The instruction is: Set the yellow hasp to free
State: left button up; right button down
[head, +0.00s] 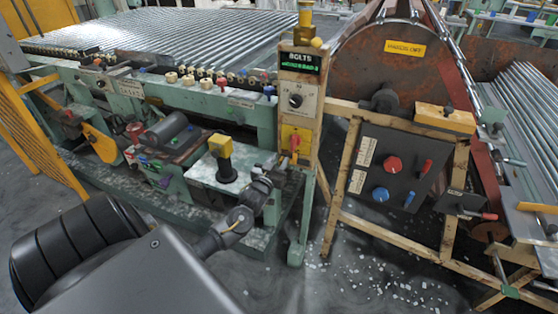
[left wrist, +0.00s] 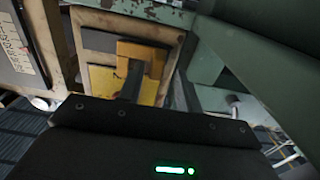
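A yellow plate with a small red handle (head: 294,143), which seems to be the yellow hasp (head: 288,132), is on the narrow post panel below the green-lit BOLTS display (head: 300,62). In the left wrist view a yellow-orange block (left wrist: 152,52) stands out from a yellow plate just beyond the gripper body. A dark upright bar overlaps its lower part, and I cannot tell whether they touch. My left gripper (head: 272,178) is below and left of the yellow plate, small and dark; its fingertips are not clear. My right gripper is out of view.
A yellow-topped post (head: 221,158) stands on a pale plate left of my gripper. A dark box with red and blue knobs (head: 385,175) is on a wooden frame to the right. Green machine beams (left wrist: 265,60) run close to the gripper. The floor in front is open, with scattered chips.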

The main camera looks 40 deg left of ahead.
pick_arm(q)
jog(key=shift+d, duration=0.15)
jog(key=v, duration=1)
jog(key=shift+s, duration=0.35)
jog(key=shift+d, duration=0.1)
